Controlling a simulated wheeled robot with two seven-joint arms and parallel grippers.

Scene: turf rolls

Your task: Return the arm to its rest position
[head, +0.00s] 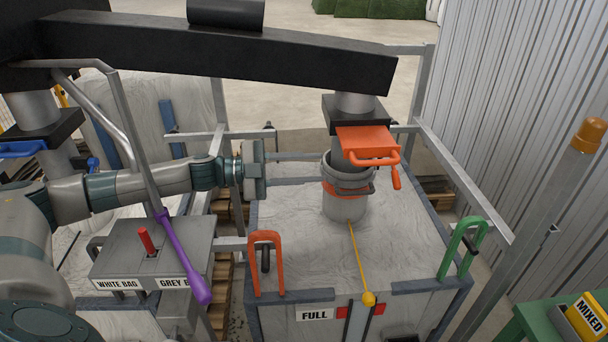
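My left arm comes in from the left, and its gripper (318,168) points right. Its two long fingers look spread apart, with nothing seen between them along their length. Their tips end close to the left side of the grey spout collar (345,204) on the full bag (300,215); I cannot tell whether they touch it. The collar has an orange band and sits under an orange slide gate (368,143) with a handle. My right gripper is not in view.
A grey lever box (185,262) with a red lever and a purple-handled lever (190,265) stands below my forearm. Orange (267,240) and green (467,240) handles rise at the bag's front corners. A yellow-ended cord (368,298) hangs forward. Metal frame rails surround the bag.

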